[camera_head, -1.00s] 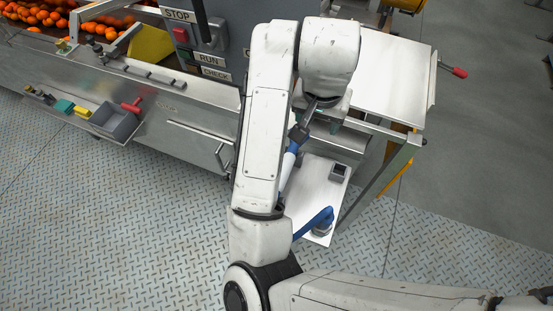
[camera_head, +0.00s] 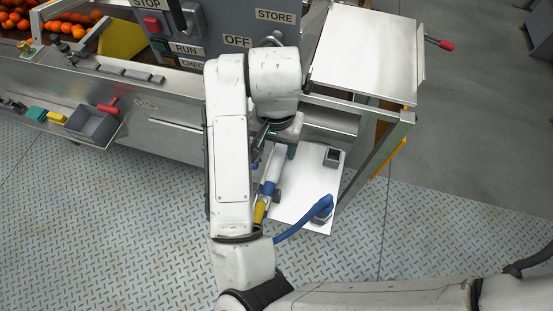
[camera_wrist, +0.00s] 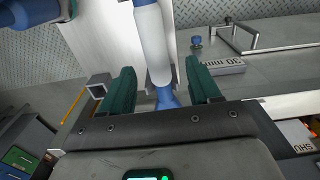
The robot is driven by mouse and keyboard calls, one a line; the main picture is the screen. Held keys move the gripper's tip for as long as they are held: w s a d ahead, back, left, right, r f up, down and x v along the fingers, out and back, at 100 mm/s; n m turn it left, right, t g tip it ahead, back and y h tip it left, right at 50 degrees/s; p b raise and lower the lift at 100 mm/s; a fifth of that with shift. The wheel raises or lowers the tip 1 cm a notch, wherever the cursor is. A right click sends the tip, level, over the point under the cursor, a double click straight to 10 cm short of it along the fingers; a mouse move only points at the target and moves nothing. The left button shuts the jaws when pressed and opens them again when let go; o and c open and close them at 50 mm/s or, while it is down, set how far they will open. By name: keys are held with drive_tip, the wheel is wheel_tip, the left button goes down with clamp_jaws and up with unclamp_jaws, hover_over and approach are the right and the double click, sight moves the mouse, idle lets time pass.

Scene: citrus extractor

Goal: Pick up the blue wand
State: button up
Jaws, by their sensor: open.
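The blue wand, with a white barrel and blue sections, lies along the left side of a white shelf (camera_head: 300,190) in the head view, its blue part (camera_head: 270,187) below my gripper and partly covered by my arm. In the wrist view its white barrel (camera_wrist: 153,45) runs down between my fingers to a blue end (camera_wrist: 165,98). My gripper (camera_wrist: 160,72) is open, with green fingers on either side of the wand and a visible gap at each side. In the head view my gripper (camera_head: 280,148) is mostly hidden by my wrist.
A blue hose (camera_head: 305,225) bends over the shelf's front. A small dark square holder (camera_head: 333,157) stands at its back right. A steel table (camera_head: 366,50) with a frame leg stands close on the right. A grey bin (camera_head: 92,124) sits on a ledge at left.

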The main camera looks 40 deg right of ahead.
sight(278, 156)
drive_tip(key=shift+s+f, duration=0.15)
drive_tip(key=shift+f, duration=1.75)
drive_tip(key=shift+c, duration=0.3)
clamp_jaws()
drive_tip(key=shift+r, duration=0.1)
